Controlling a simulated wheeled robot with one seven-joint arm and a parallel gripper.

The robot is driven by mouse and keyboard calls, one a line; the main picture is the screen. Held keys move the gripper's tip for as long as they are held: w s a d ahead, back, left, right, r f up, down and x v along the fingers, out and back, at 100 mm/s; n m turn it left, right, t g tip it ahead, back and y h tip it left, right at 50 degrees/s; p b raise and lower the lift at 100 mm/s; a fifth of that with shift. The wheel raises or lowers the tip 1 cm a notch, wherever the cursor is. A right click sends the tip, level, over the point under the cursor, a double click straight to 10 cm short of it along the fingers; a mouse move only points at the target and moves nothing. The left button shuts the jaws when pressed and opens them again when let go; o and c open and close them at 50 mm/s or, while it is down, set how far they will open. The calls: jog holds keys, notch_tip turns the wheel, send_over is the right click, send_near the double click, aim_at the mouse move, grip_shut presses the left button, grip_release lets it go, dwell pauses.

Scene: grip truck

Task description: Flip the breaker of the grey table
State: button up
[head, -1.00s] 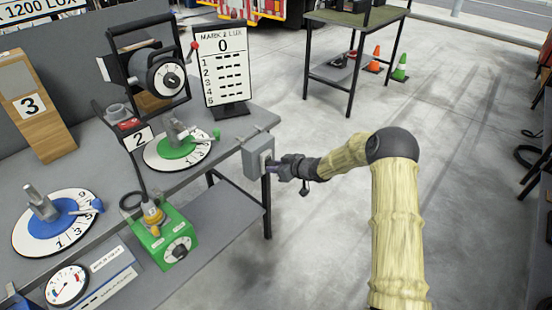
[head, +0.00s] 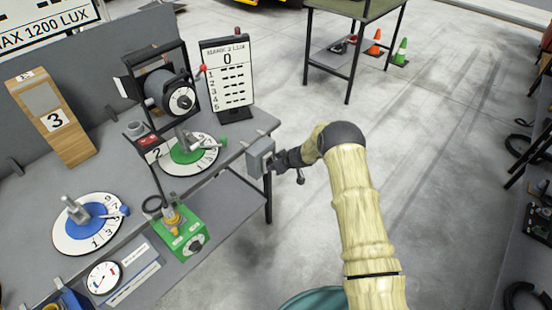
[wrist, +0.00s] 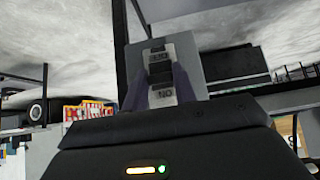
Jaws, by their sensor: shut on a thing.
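The grey table (head: 225,180) stands on the left in the head view. The breaker, a small grey box (head: 257,157), is fixed at its right front corner. My gripper (head: 275,162) reaches it from the right, at its outer face. In the wrist view the box (wrist: 192,58) fills the upper middle, with a black switch (wrist: 160,70) between two pale labels; the lower reads ON upside down. The purplish fingers of my gripper (wrist: 160,88) stand on either side of the switch and are shut on it. The exact finger contact is dark and hard to see.
On the table are a green dial (head: 190,153), a blue dial (head: 92,222), a reel (head: 170,90) and a score board (head: 227,80). A green box (head: 182,235) sits near the front edge. Another table (head: 355,14) and cones stand behind.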

jog(key=shift+w+a+r+g+h+p, duration=0.1)
jog(key=shift+r+g+h+p, duration=0.2)
jog(key=shift+p, duration=0.65)
jog(key=shift+w+a+r+g+h+p, duration=0.1)
jog(key=shift+g+h+p, duration=0.25)
jog(key=shift+p, duration=0.6)
jog(key=o, duration=1)
jog(key=shift+c, duration=0.2)
jog(key=b+v, duration=0.1)
jog(key=v, duration=1.6)
jog(key=shift+s+b, duration=0.25)
jog(key=shift+b, duration=0.1)
jog(key=shift+d+r, duration=0.15)
